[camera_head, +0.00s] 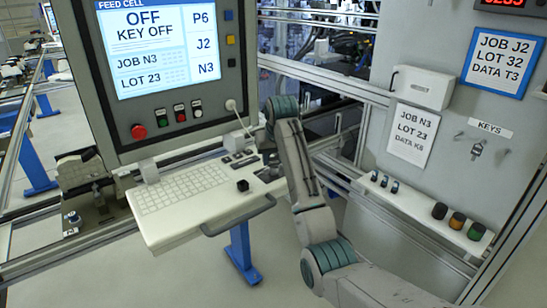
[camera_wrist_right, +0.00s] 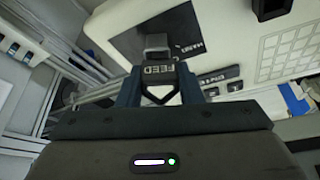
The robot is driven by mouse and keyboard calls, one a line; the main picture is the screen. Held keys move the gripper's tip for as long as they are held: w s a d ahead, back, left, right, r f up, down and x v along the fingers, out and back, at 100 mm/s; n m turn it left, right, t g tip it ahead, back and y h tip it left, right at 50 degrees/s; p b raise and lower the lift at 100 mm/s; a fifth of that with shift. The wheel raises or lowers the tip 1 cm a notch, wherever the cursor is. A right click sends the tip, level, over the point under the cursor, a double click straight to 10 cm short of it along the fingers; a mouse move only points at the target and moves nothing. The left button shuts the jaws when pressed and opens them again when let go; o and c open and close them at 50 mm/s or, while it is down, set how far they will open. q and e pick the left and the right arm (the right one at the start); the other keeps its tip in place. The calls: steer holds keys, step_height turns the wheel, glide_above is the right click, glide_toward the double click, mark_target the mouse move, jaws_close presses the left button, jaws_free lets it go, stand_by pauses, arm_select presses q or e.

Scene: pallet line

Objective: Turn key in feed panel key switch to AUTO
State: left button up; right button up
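The feed panel (camera_head: 165,70) has a lit screen (camera_head: 150,45) reading OFF and KEY OFF. My right gripper (camera_head: 268,157) is low beside the panel's right edge, over the right end of the keyboard shelf, partly hidden by its own arm. In the right wrist view its two dark fingers (camera_wrist_right: 159,88) close on a dark key tag (camera_wrist_right: 158,70) marked FEED. A grey metal block (camera_wrist_right: 157,42) stands just beyond the tag; I cannot tell whether it is part of the key or of a switch. The key switch is not clearly visible. My left gripper is out of view.
The keyboard shelf (camera_head: 160,228) with a black knob (camera_head: 242,185) and front handle juts out below the panel. One key (camera_head: 477,150) hangs under the KEYS label (camera_head: 490,128) on the right wall. A ledge (camera_head: 420,215) below it bears coloured knobs. Rails run behind.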

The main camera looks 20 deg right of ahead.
steer(key=shift+c, duration=0.9)
steer(key=shift+m, duration=0.5)
steer(key=m+h, duration=0.1)
steer(key=m, duration=0.1)
steer(key=shift+m, duration=0.3)
steer(key=o, duration=1)
steer(key=shift+o, duration=0.2)
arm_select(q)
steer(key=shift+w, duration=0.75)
arm_select(e)
steer(key=o, duration=0.5)
steer(key=shift+c, duration=0.2)
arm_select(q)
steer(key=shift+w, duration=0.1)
arm_select(e)
steer(key=shift+r, duration=3.5)
